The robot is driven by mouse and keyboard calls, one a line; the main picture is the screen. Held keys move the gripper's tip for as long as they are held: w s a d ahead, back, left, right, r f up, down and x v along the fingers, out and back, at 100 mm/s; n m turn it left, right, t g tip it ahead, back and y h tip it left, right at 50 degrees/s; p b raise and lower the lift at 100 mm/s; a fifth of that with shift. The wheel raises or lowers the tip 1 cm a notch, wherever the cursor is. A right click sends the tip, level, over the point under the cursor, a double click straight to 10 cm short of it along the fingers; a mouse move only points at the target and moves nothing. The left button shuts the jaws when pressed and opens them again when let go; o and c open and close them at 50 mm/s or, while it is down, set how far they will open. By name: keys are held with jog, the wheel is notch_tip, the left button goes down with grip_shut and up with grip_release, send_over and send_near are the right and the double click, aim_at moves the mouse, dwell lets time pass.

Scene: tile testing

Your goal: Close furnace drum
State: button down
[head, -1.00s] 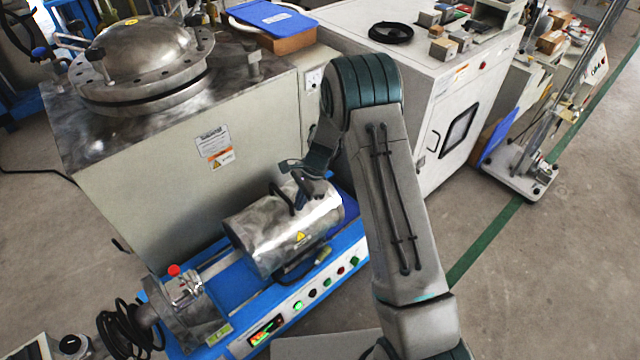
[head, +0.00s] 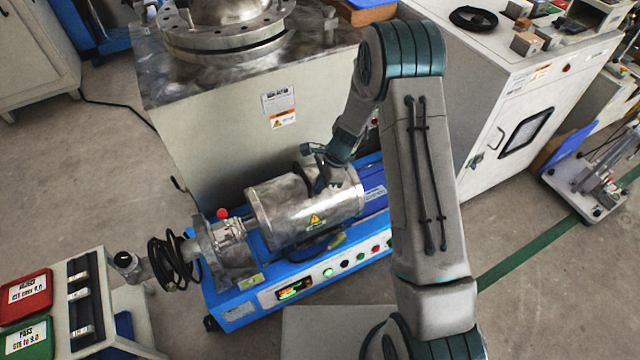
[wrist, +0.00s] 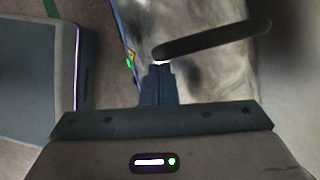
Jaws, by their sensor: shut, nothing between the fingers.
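The furnace drum (head: 290,212) is a shiny silver cylinder lying on a blue bench unit in the head view. It looks like a whole cylinder, with no wide gap on the visible side. A dark bar handle sits on top of it, partly hidden by my gripper in the head view; it shows clearly in the wrist view (wrist: 215,38). My gripper (wrist: 160,68) is shut and empty, with its fingertips over the drum's surface, beside the handle's near end. Whether the tips touch the handle or the drum is unclear.
The blue base (head: 240,310) has a lit display and buttons along its front. A large metal furnace box (head: 225,130) stands behind the drum. A white cabinet (head: 500,100) is at the right. A side table with red and green trays (head: 25,290) is at lower left.

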jog(key=shift+s+a, duration=0.1)
jog(key=shift+a, duration=0.15)
jog(key=d, duration=0.2)
jog(key=w+d, duration=0.1)
jog(key=shift+d, duration=0.35)
jog(key=p+v, duration=0.2)
jog(key=v, duration=0.8)
jog(key=shift+w+d+p, duration=0.2)
jog(key=shift+d+p, duration=0.2)
jog(key=shift+r, duration=0.1)
jog(key=s+d+r+n+t+h+p, duration=0.1)
jog(key=s+r+n+p, duration=0.4)
jog(key=r, duration=0.9)
jog(key=s+d+r+n+t+h+p, duration=0.1)
jog(key=s+d+r+n+p, duration=0.3)
jog(key=s+r+p, duration=0.4)
jog(key=s+d+r+n+t+h+p, duration=0.1)
jog(key=s+r+n+p, duration=0.4)
jog(key=s+r, duration=0.6)
notch_tip(320, 180, up, 11)
jog(key=shift+s+d+f+n+t+h+p, duration=0.4)
jog(key=shift+d+p, duration=0.4)
jog(key=shift+p, duration=0.45)
